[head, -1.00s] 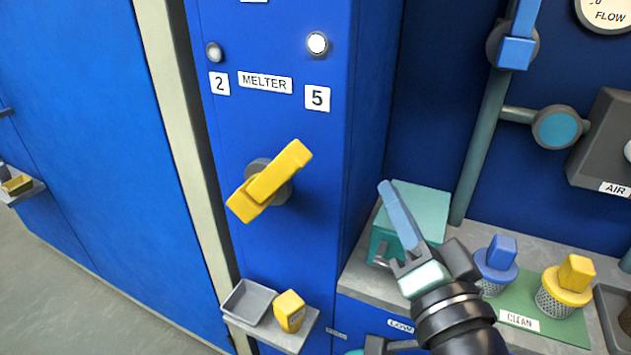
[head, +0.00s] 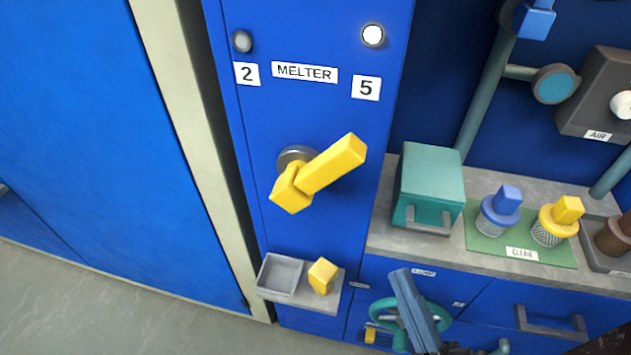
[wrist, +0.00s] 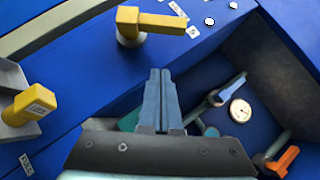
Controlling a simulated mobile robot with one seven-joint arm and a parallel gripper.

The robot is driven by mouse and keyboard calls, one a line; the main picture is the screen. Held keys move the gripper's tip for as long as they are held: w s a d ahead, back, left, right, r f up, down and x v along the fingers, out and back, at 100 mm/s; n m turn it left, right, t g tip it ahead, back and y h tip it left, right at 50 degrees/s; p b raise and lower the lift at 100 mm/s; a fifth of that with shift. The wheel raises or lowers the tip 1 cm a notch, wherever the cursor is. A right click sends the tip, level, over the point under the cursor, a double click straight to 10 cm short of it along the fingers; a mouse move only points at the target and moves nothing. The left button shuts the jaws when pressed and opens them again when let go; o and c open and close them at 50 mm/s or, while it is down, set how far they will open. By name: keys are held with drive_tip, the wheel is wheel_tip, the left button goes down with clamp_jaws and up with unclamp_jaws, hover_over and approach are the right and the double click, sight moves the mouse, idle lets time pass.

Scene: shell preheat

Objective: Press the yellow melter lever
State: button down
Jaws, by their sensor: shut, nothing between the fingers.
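The yellow melter lever (head: 332,164) sits on a grey round hub on the blue melter cabinet (head: 310,225), below the MELTER label (head: 304,73). Its long arm points up and to the right, toward the 5 plate. In the wrist view the lever (wrist: 150,20) is at the top, beyond the fingertips and apart from them. My gripper (head: 402,275) is low in the head view, below and to the right of the lever, in front of the lower cabinet. In the wrist view my gripper (wrist: 161,75) has its blue fingers together, with nothing between them.
The right lamp (head: 373,35) is bright white; the left lamp (head: 242,41) is grey. A small shelf (head: 310,303) below the lever holds a grey tray and a yellow block (head: 322,275). A teal box (head: 430,185) and blue and yellow baskets stand on the right counter.

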sight(316, 176)
idle(0.3)
drive_tip(key=s+a+r+p+x, duration=0.1)
drive_tip(key=x, duration=1.1)
drive_tip(key=shift+a+r, duration=0.3)
drive_tip(key=shift+a, duration=0.25)
drive_tip(key=shift+w, duration=0.1)
drive_tip(key=shift+r+p, duration=0.1)
drive_tip(key=shift+p, duration=0.2)
